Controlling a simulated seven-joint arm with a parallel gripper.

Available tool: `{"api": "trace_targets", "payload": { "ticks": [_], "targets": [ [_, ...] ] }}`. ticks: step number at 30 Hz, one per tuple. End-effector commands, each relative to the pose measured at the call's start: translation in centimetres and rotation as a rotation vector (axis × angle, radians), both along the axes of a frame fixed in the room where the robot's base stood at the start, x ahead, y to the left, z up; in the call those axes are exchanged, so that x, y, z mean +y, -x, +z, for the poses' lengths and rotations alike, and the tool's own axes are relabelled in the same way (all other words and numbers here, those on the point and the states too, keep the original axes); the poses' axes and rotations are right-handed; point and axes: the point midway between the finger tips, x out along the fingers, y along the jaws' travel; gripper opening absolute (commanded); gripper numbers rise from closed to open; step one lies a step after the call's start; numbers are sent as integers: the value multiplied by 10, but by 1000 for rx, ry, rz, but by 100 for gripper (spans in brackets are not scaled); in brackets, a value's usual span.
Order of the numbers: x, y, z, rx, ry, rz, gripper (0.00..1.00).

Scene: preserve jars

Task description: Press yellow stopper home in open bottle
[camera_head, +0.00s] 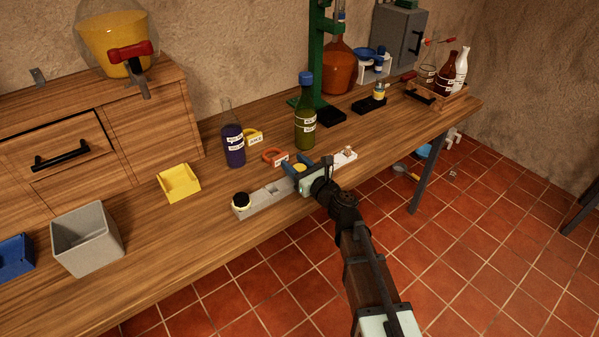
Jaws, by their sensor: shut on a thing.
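My gripper (298,168) is at the front edge of the wooden table, over a grey holder block (265,197). It is shut on the yellow stopper (300,167), which shows between the blue fingers. I cannot tell whether the stopper still touches the block. The open bottle (234,152) stands upright to the left and behind the gripper. It is dark purple with a white label and a clear, bare neck. A green bottle (305,130) with a blue cap stands upright just behind the gripper.
A dark-topped stopper (241,200) sits at the block's left end. Orange (273,156) and yellow (254,137) tagged rings lie near the bottles. A yellow tray (179,182) and grey bin (87,240) are left. A green stand (319,60) rises behind.

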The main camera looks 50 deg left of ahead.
Motion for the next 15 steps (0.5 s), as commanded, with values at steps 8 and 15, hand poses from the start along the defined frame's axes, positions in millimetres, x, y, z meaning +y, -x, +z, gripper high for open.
{"api": "trace_targets", "payload": {
  "ticks": [8,15],
  "targets": [
    [0,0,2,0,0,0,19],
    [0,0,25,-2,-2,0,19]
  ]
}}
